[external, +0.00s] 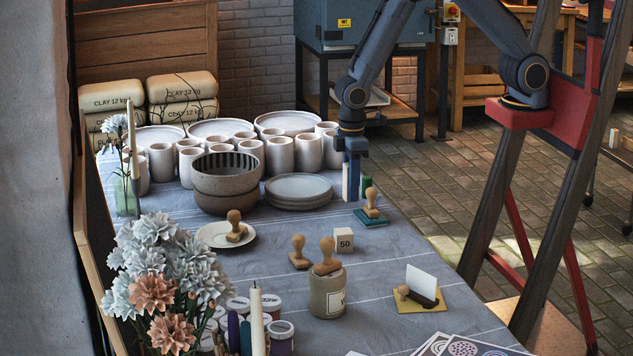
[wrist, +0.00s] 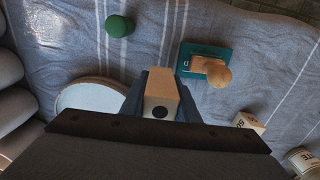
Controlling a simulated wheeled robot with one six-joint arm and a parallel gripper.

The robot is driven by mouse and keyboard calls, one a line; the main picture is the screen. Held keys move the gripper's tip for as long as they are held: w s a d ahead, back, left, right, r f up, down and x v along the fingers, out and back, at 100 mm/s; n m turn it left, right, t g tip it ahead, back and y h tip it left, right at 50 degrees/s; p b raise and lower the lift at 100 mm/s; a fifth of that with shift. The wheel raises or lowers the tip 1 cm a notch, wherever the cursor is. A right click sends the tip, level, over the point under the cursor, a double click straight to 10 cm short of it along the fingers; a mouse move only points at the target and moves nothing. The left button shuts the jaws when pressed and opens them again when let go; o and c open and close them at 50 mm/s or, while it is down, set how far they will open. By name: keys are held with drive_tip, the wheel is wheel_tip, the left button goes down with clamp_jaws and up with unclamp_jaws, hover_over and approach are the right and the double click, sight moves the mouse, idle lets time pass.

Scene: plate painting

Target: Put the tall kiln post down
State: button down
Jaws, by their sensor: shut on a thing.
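The tall kiln post is a pale beige block with a dark round hole in its end. In the wrist view the post (wrist: 161,88) sits between the two fingers of my gripper (wrist: 161,102). In the external view my gripper (external: 351,181) points straight down, shut on the post, beside the plate stack at the right part of the table. Little of the post shows there, as the blue fingers cover most of it. I cannot tell whether its lower end touches the cloth.
A green round-topped piece (wrist: 118,26) and a wooden stamp (wrist: 215,72) on a teal pad (wrist: 190,53) stand close by. Stacked plates (external: 298,203) and bowls (external: 222,205) are left of my gripper. Cups (external: 308,154) stand behind. A small "50" block (external: 344,239) stands in front.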

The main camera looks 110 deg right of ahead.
idle(0.4)
wheel_tip(320, 180, up, 12)
drive_tip(key=shift+r, duration=0.2)
drive_tip(key=shift+w+a+r, duration=0.1)
drive_tip(key=shift+a, duration=0.6)
drive_tip(key=s+a+p, duration=0.1)
drive_tip(key=s+a, duration=0.2)
drive_tip(key=a, duration=2.9)
wheel_tip(320, 180, down, 11)
drive_tip(key=shift+a+r+p, duration=0.1)
drive_tip(key=shift+r+p, duration=0.1)
drive_tip(key=shift+p, duration=0.5)
drive_tip(key=shift+f+p, duration=0.5)
drive_tip(key=shift+f, duration=1.8)
